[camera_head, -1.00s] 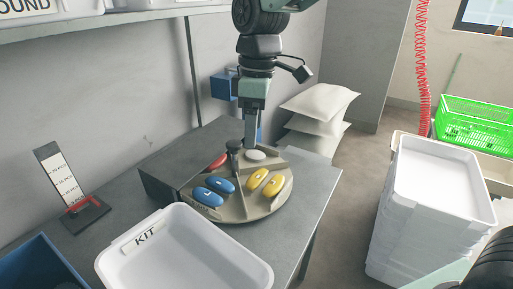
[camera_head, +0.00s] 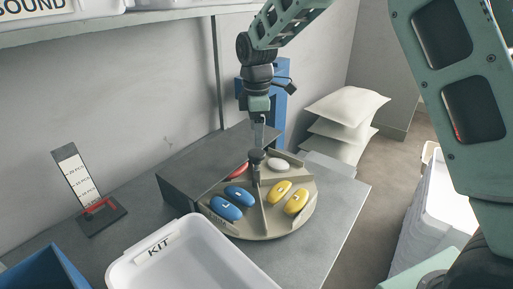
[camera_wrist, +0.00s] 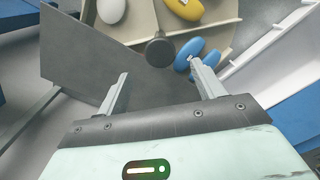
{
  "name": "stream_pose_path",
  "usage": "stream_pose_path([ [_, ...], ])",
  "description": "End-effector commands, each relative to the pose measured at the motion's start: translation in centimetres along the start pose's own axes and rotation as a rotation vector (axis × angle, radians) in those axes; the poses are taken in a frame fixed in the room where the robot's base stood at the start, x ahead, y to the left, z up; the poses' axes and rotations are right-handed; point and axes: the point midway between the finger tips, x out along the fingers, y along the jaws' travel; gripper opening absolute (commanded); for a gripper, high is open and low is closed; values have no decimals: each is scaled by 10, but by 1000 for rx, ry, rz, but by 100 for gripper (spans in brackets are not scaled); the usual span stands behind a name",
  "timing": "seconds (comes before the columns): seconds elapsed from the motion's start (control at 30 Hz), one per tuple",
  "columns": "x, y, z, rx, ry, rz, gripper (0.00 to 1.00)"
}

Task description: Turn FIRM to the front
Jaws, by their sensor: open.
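A round beige carousel (camera_head: 262,226) with dividers stands on the grey bench. Blue insoles (camera_head: 225,207) sit at its front left, yellow insoles (camera_head: 287,196) at its front right. A white insole (camera_head: 279,164) is behind, and a red insole (camera_head: 237,169) is partly hidden at the back left. No FIRM label is legible to me. A dark knob (camera_head: 257,156) stands at the centre. My gripper (camera_head: 259,148) is open, pointing down over or just behind the knob. In the wrist view the knob (camera_wrist: 160,52) appears just beyond the open fingertips (camera_wrist: 158,72); contact is not visible.
A dark grey box or panel (camera_head: 190,187) borders the carousel at the left. A white KIT tray (camera_head: 130,272) stands in front, a scale card stand (camera_head: 88,195) at the far left. A blue upright (camera_head: 280,95) and white sacks (camera_head: 345,115) are behind.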

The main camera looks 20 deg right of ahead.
Motion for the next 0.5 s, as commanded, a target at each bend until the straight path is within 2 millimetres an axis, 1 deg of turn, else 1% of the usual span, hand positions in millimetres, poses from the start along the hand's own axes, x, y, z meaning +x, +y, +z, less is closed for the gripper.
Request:
stream_pose_path([
  [0.03, 11, -1, 0, 0, -3, -5, 68],
  [0.1, 24, -1, 0, 0, -3, -5, 68],
  [0.2, 41, -1, 0, 1, -2, -3, 68],
  [0.33, 57, -1, 0, 1, -1, -3, 68],
  [0.5, 66, 0, 0, 0, 0, 0, 68],
])
